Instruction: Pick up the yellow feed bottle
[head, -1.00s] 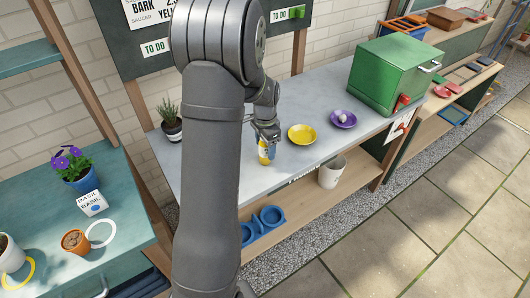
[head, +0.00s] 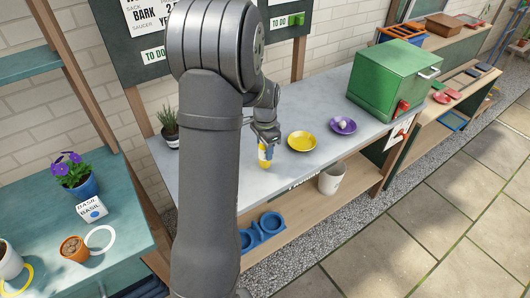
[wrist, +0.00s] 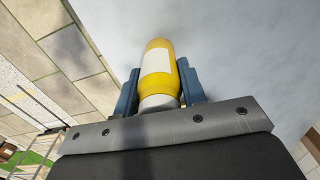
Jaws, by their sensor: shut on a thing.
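The yellow feed bottle (wrist: 157,70) with a white label lies between the two blue fingers of my gripper (wrist: 157,88) in the wrist view. My gripper is shut on it, with a finger on each side. In the head view the bottle (head: 265,160) shows small below my gripper (head: 266,143), over the front part of the grey bench (head: 330,105). I cannot tell for sure whether its base touches the bench top.
A yellow saucer (head: 301,141) is just right of the bottle. A purple saucer (head: 343,126) with a pale round thing and a green box (head: 392,78) stand further right. A potted plant (head: 170,128) is at the back left. A white pot (head: 331,179) stands on the lower shelf.

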